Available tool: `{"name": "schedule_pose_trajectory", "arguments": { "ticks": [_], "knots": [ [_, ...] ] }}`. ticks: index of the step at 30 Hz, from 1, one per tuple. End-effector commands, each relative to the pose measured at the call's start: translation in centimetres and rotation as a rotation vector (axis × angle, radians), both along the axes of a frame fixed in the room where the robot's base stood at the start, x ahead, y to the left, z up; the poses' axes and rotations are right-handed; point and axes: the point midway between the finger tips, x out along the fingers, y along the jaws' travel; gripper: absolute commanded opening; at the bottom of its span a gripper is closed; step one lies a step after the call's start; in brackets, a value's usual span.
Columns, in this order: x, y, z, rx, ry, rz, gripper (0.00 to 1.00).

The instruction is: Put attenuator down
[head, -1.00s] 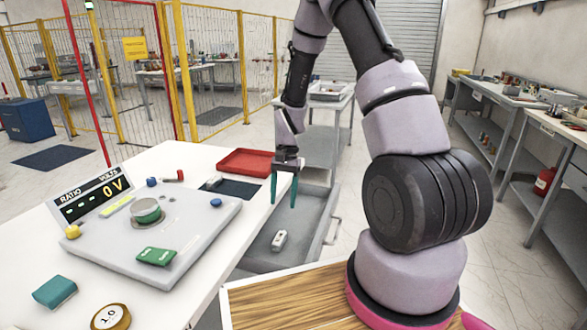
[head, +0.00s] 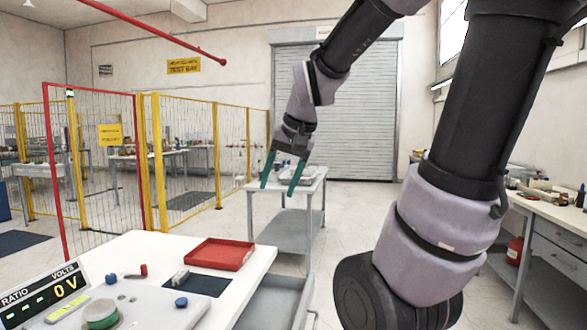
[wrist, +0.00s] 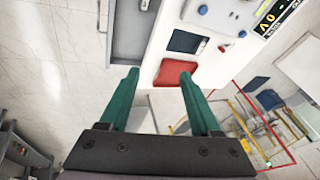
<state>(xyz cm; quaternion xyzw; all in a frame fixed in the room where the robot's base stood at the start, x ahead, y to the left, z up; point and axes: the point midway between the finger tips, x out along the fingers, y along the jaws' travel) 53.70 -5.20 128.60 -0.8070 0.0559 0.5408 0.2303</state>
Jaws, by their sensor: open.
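My gripper (head: 279,188) is open, with its two green fingers apart and nothing between them. It is raised in the air, well above and beyond the white table in the head view. In the wrist view the open fingers (wrist: 158,76) also hold nothing. A small grey block (head: 180,277) stands on the dark mat (head: 208,286) on the white table, apart from my gripper. A small white piece (wrist: 145,4) lies in the grey drawer (wrist: 128,38) at the top of the wrist view. I cannot tell for certain which is the attenuator.
A red tray (head: 219,254) sits on the white table (head: 130,245) behind the mat. The ratio meter (head: 45,296) and its grey panel are at the front left. A grey cart (head: 262,207) stands behind; yellow fencing (head: 215,150) is at left. Open floor lies around the cart.

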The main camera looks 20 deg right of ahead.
Motion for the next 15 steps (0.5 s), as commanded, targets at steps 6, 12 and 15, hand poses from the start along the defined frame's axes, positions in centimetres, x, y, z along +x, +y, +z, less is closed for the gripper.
{"name": "schedule_pose_trajectory", "arguments": {
  "ticks": [6,12,15],
  "knots": [
    [-5.2,-0.4,3.4,-0.009,-0.153,0.029,0.64],
    [-6.9,-0.5,4.1,-0.011,-0.198,0.039,0.64],
    [-7.0,-0.5,4.1,-0.012,-0.199,0.039,0.64]
  ]
}}
